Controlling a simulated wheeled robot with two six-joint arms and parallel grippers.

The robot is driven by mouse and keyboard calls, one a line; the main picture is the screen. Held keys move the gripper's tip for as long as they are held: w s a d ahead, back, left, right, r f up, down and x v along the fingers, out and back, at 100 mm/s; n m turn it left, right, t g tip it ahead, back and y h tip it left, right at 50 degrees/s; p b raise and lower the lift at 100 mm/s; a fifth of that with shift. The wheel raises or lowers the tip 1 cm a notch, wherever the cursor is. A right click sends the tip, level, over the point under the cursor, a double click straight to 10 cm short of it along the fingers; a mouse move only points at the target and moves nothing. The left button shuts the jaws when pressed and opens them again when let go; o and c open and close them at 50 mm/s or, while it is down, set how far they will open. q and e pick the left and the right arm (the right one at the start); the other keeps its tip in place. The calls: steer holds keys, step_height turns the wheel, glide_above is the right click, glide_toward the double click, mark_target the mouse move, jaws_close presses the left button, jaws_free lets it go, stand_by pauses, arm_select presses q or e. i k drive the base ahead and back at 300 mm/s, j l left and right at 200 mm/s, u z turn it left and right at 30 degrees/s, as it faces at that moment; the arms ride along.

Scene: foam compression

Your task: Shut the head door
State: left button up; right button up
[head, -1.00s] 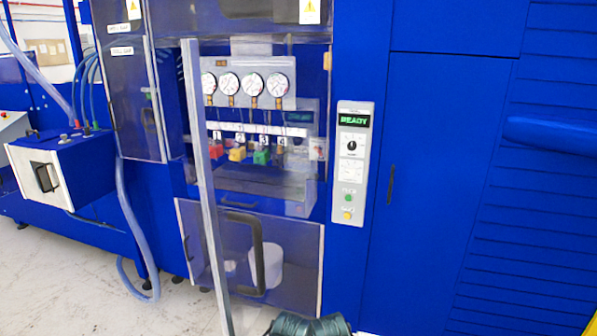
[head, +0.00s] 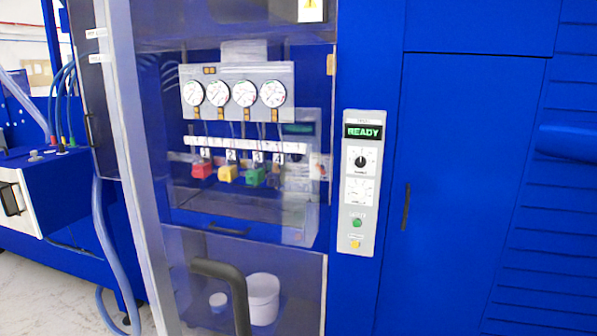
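The head door is a large clear panel with a grey metal edge strip (head: 140,180) and a thick black handle (head: 238,290). It stands open, swung out towards me in front of the bay, with its free edge on the left. Gauges, coloured blocks and the lower compartment show through the clear panel. Its lower end is cut off by the bottom of the view. Neither of my grippers is in view, and no hand is seen on the door handle.
Four-dial details aside, a row of gauges (head: 245,93) hangs in the bay above red, yellow and green blocks (head: 228,174). A control panel (head: 359,185) reading READY is on the right post. A white bucket (head: 264,298) stands low inside. A blue box (head: 60,190) juts out at left.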

mark_target(118, 19)
steer(key=i, duration=0.35)
steer(key=k+j, duration=0.6)
steer(key=k, duration=0.15)
steer(key=k+j, duration=0.55)
steer(key=k, duration=0.15)
